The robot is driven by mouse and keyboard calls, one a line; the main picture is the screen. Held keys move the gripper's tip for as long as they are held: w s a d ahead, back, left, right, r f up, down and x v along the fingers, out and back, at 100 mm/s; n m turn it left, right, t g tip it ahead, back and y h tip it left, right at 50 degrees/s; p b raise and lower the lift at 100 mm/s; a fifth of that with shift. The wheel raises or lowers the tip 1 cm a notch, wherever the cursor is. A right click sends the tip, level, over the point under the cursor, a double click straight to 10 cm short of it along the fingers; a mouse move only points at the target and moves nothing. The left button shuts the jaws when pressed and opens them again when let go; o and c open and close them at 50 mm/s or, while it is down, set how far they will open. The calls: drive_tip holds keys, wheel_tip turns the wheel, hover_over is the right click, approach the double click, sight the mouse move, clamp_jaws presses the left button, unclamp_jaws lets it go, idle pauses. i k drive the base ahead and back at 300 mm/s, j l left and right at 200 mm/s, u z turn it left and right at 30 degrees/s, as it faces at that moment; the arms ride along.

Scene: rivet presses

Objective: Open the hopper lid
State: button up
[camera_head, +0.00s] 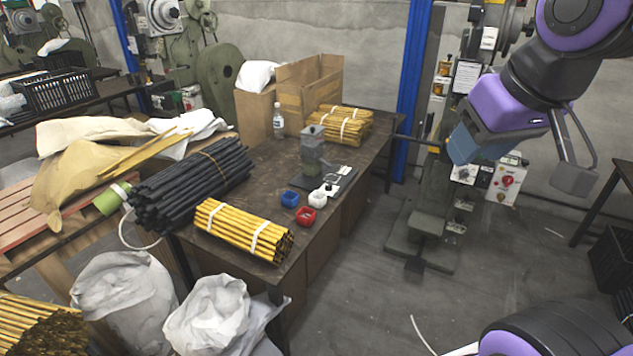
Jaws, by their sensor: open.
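A small grey-green bench device (313,150) stands upright on the brown table, with a boxy upper part that looks like the hopper. Its top looks covered, but the lid is too small to make out clearly. It sits on a dark base plate (340,182). My gripper (522,165) hangs at the upper right, in front of the floor-standing green press and well to the right of the device. It is open and empty, touching nothing. One grey finger shows; the other is not clear behind the wrist.
A blue bowl (290,199), a red bowl (305,216) and a white pot (317,199) are near the device. Yellow rods (243,229), dark rods (190,183), a bottle (278,122) and cardboard boxes (308,90) surround it.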

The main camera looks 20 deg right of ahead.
sight(313, 129)
drive_tip(key=i+l+u, duration=0.2)
drive_tip(key=i+l, duration=0.15)
drive_tip(key=i+l+u, duration=0.25)
drive_tip(key=i+l, duration=0.15)
drive_tip(key=i+l+u, duration=0.2)
drive_tip(key=i+l, duration=0.25)
drive_tip(key=i+l+u, duration=0.2)
drive_tip(key=l, duration=0.4)
drive_tip(key=i+j, duration=0.05)
drive_tip(key=i, duration=0.05)
